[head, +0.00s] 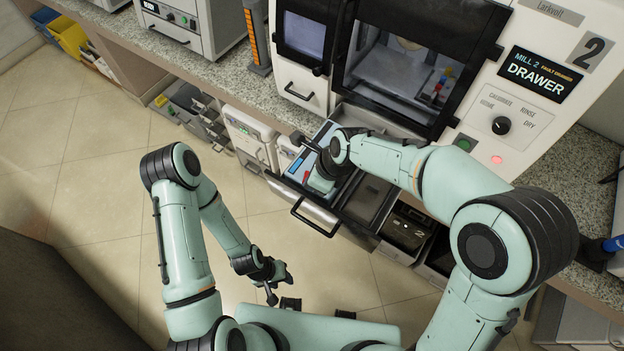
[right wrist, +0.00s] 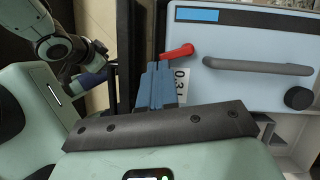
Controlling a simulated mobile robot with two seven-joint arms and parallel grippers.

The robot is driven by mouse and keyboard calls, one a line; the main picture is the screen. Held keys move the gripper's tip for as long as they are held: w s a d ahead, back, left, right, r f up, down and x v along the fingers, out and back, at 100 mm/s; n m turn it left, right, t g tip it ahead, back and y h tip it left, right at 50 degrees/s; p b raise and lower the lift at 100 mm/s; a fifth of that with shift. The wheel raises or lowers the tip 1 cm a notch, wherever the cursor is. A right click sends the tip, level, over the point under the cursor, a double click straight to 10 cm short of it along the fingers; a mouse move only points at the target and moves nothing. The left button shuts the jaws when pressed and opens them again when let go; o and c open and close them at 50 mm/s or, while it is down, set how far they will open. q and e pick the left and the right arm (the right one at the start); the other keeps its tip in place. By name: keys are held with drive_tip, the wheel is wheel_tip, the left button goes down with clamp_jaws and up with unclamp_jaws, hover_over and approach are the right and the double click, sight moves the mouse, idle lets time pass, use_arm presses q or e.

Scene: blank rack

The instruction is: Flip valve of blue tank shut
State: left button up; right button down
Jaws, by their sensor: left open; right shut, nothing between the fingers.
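A pale tank (right wrist: 245,90) with a blue stripe fills the right of the right wrist view. It has a grey handle and a black round knob. A red valve lever (right wrist: 176,52) sticks out from its left edge, beside a white label. My right gripper (right wrist: 158,66) is shut and empty, with its fingertips close beside the lever. I cannot tell whether they touch it. In the head view the tank (head: 323,132) lies in the open drawer, partly covered by my right arm, which hides the fingertips. My left gripper (head: 280,283) is open and empty, low over the floor.
The open drawer has a black front handle (head: 312,222) and juts out below the mill (head: 395,75). Dark bins (head: 405,232) stand right of it and white containers (head: 248,135) left of it. The tiled floor (head: 95,165) at the left is clear.

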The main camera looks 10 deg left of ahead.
use_arm(q)
drive_tip(key=shift+w+r, duration=0.1)
drive_tip(key=shift+r, duration=0.05)
use_arm(e)
drive_tip(key=shift+w, duration=0.1)
idle(0.4)
drive_tip(key=shift+w+a+p, duration=0.15)
drive_tip(key=shift+w+p, duration=0.15)
drive_tip(key=shift+w, duration=0.4)
use_arm(q)
drive_tip(key=shift+w+r, duration=0.35)
drive_tip(key=shift+w, duration=0.05)
use_arm(e)
drive_tip(key=shift+a, duration=0.1)
